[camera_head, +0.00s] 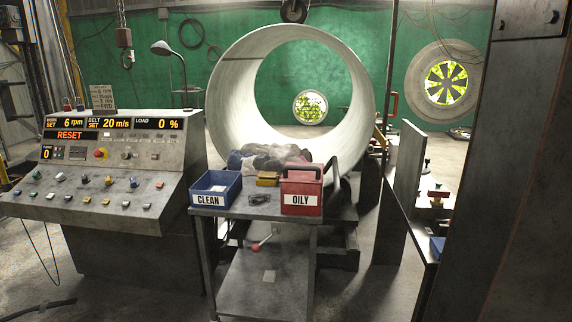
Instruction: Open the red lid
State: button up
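A red bin (301,198) labelled "OILY" stands on the right side of the small metal cart in the middle of the view. Its red lid (301,174) is at the top of the bin. A dark bar or handle shows at the bin's top and right side. From this distance I cannot tell for sure whether the lid is fully down. The inside of the bin is not visible. My gripper is not in view.
A blue "CLEAN" bin (216,188), a yellow block (267,179) and a pile of rags (265,158) share the cart (260,211). A control console (100,175) stands left. A large metal ring (226,85) is behind. A dark post (510,150) stands right.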

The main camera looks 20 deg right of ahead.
aim_at(293, 172)
jog(key=u, duration=0.4)
jog(key=i, duration=0.8)
jog(key=u, duration=0.7)
jog(key=i, duration=0.7)
jog(key=u, duration=0.3)
